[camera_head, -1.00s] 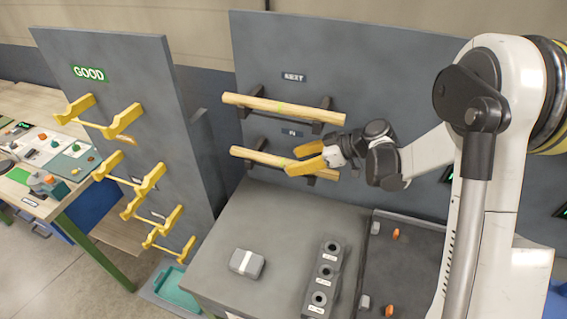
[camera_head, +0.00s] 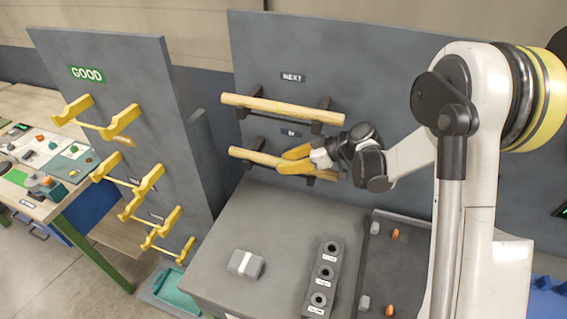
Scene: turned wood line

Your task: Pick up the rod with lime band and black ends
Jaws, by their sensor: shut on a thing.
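Two pale wooden rods lie on dark brackets on the grey wall panel. The upper rod (camera_head: 275,108) rests under the NEXT sign, with no gripper at it. The lower rod (camera_head: 250,156) rests on the lower brackets below a small second sign. My gripper (camera_head: 287,160), with yellow fingers, is shut on the lower rod right of its middle. The fingers hide part of that rod. A faint lime tint shows near the fingers, but I cannot make out a clear band or black ends at this size. The lower rod still appears level with its brackets.
A GOOD panel with empty yellow cradles (camera_head: 125,120) stands at the left. Below the rods, a grey bench top carries a small grey block (camera_head: 246,264), a holder with several round holes (camera_head: 323,277) and a dark tray (camera_head: 392,232).

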